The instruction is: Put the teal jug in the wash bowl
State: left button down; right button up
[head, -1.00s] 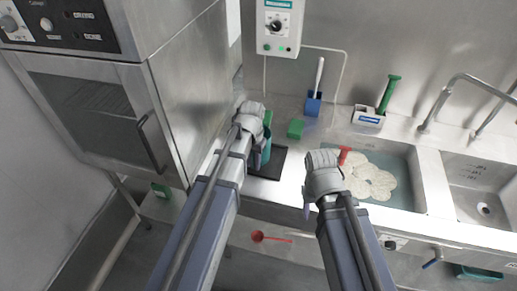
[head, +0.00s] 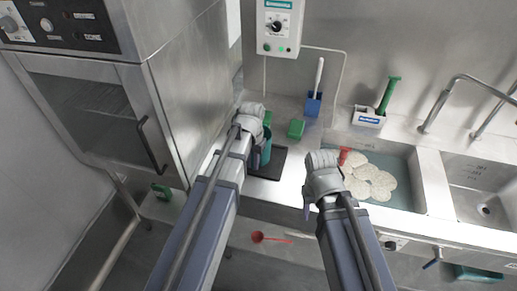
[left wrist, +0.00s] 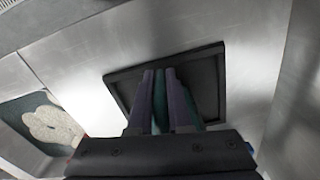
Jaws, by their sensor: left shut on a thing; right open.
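The teal jug (head: 266,151) is at the black tray (head: 277,165) on the counter, partly hidden by my left gripper and arm. My left gripper (left wrist: 160,100) is shut on it; a strip of teal shows between and beside the purple fingers in the left wrist view, over the black tray (left wrist: 213,80). I cannot tell whether the jug touches the tray. The wash bowl (head: 408,160) is the left sink basin, with water and several pale round discs (head: 372,178) in it. My right gripper (head: 308,205) is open and empty, in front of the basin's left edge.
A green block (head: 296,129), a blue holder with a white-handled brush (head: 313,102) and a white box with a green-handled tool (head: 368,117) stand along the back. A red object (head: 345,155) is at the basin's left edge. A steel oven (head: 100,110) stands left.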

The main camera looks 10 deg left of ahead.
pick_arm(q)
jog(key=shift+r, duration=0.1)
dwell(0.6)
notch_tip(320, 180, up, 10)
jog(key=p, duration=1)
notch_tip(320, 180, down, 2)
jog(key=shift+f+b, duration=0.25)
jog(key=shift+b, duration=0.9)
jog(key=shift+r, duration=0.1)
